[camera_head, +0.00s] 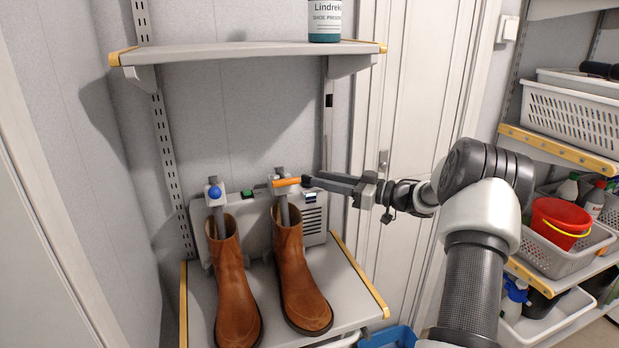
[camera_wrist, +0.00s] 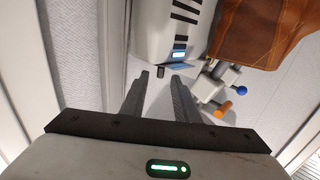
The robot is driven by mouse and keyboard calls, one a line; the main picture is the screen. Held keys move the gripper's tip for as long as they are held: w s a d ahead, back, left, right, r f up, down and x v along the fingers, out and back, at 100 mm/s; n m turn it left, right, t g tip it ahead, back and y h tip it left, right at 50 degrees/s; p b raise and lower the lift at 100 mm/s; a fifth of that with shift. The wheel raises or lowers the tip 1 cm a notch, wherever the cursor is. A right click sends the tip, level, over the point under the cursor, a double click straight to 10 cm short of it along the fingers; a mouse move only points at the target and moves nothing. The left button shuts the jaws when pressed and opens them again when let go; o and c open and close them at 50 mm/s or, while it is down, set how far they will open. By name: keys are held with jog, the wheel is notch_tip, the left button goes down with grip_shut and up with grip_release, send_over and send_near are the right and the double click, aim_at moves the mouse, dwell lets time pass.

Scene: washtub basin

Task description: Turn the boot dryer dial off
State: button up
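The boot dryer (camera_head: 256,238) is a pale grey box on the lower shelf, behind two brown boots. Its front has a small display (camera_head: 311,197) above dark vent slots. The display also shows in the wrist view (camera_wrist: 179,54). A blue ball knob (camera_head: 214,192) and an orange cylindrical handle (camera_head: 287,182) sit on the posts above the boots. I cannot make out for certain which part is the dial. My gripper (camera_head: 306,180) reaches in from the right, its tips by the orange handle's right end in the picture.
The brown boots (camera_head: 302,275) stand upright in front of the dryer. An upper shelf (camera_head: 250,52) with a bottle (camera_head: 324,22) overhangs the dryer. The white door (camera_head: 405,130) is behind my arm. Racks with baskets (camera_head: 570,118) and a red bucket (camera_head: 560,222) stand at right.

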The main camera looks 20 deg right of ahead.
aim_at(309, 176)
jog(key=x, duration=0.5)
grip_shut()
